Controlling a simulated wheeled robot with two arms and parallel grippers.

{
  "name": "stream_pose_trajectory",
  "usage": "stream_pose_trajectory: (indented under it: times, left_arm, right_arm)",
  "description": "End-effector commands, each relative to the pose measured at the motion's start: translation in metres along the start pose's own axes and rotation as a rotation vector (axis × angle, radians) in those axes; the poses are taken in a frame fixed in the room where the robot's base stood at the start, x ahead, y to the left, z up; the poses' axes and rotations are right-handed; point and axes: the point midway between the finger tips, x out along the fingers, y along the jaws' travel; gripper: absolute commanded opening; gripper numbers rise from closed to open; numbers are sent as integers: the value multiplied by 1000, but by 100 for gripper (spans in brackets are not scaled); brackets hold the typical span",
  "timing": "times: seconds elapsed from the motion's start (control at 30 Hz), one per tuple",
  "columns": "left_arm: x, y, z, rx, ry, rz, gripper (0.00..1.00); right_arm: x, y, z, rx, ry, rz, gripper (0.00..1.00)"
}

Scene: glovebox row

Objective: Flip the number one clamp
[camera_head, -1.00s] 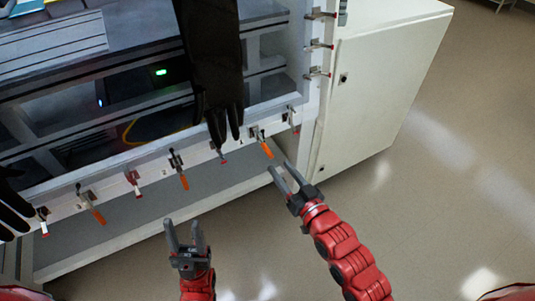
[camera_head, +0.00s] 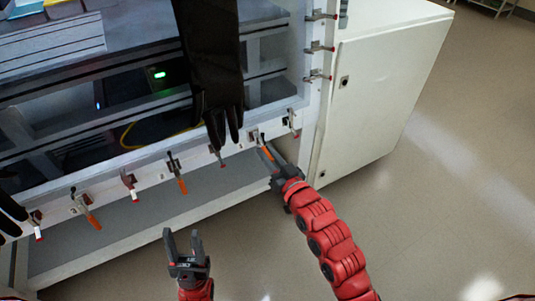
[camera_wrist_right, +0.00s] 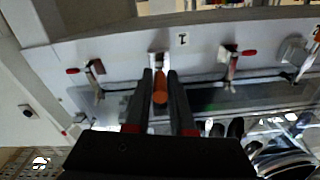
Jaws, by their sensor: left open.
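A row of toggle clamps runs along the glovebox's lower front edge. My right gripper (camera_head: 267,158) is at an orange-handled clamp (camera_head: 267,151) near the right end of this row. In the right wrist view, that clamp's orange handle (camera_wrist_right: 160,90) lies between my two fingers (camera_wrist_right: 160,75), which stand apart on either side of it. I see no clear grip on it. A small dark mark (camera_wrist_right: 182,38) is on the panel beside this clamp; I cannot read it surely. My left gripper (camera_head: 182,236) is open and empty, low in front of the glovebox.
Red-tipped clamps flank it (camera_wrist_right: 92,75) (camera_wrist_right: 232,65). More orange-handled clamps (camera_head: 181,185) (camera_head: 92,220) are farther left. A black glove (camera_head: 215,80) hangs just left of the right gripper's clamp. A white cabinet (camera_head: 375,95) stands to the right. Open floor (camera_head: 440,220) lies in front.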

Motion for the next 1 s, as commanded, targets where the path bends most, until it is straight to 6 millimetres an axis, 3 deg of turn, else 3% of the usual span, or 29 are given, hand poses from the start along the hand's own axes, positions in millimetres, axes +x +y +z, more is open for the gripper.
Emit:
stream_pose_trajectory:
  times: [0.03,0.1,1.0]
  left_arm:
    - [0,0,0,0,0,0,50]
    - [0,0,0,0,0,0,50]
    - [0,0,0,0,0,0,50]
  right_arm:
    - [0,0,0,0,0,0,11]
    - [0,0,0,0,0,0,0]
    - [0,0,0,0,0,0,0]
